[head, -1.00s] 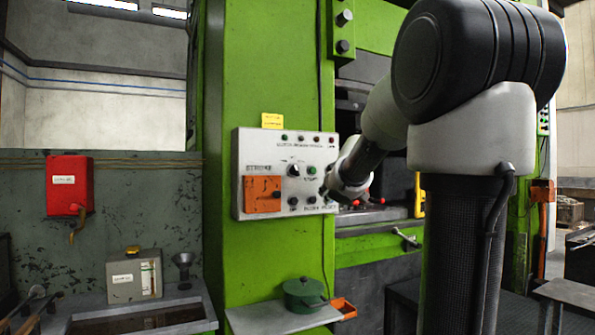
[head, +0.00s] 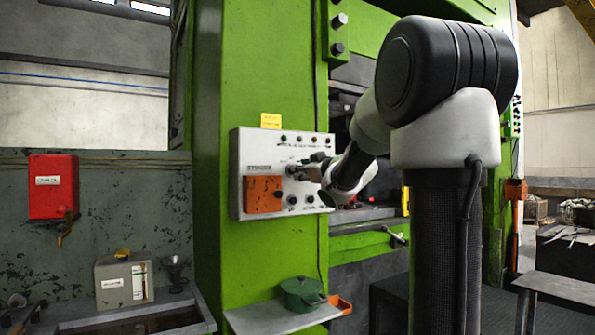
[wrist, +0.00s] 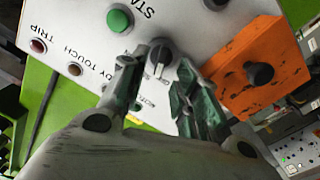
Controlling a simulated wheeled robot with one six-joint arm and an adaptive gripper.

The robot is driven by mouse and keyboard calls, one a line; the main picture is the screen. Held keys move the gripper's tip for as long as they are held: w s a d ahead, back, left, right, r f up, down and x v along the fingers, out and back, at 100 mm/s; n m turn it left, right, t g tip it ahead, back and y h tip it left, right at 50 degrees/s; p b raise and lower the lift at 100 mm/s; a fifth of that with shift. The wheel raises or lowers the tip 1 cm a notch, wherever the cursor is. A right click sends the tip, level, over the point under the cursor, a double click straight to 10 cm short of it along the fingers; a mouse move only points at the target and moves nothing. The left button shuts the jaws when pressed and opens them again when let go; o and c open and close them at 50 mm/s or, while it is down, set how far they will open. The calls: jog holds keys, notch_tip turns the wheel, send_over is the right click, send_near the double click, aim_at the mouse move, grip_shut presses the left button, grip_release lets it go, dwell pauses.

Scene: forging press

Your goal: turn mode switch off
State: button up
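The mode switch (wrist: 160,52) is a black rotary knob with a pale pointer on the white control panel (wrist: 80,30). In the wrist view it shows just beyond and between my gripper's two fingertips (wrist: 158,68). The fingers are apart and the gripper is open. I cannot tell whether either finger touches the knob. In the head view my gripper (head: 306,172) is at the panel face (head: 240,200), close to the knob (head: 291,170), which it partly covers.
A green button (wrist: 119,18) sits beside the knob. An orange plate with a black knob (wrist: 260,73) is on the other side. The panel is mounted on a green press column (head: 270,60). A shelf with a green pot (head: 303,293) is below.

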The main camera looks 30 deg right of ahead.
jog(key=shift+w, duration=1.75)
grip_shut()
jog(key=shift+a+f+n, duration=0.1)
jog(key=shift+a+n, duration=0.05)
jog(key=shift+n, duration=2.05)
grip_release()
jog(key=shift+s, duration=0.1)
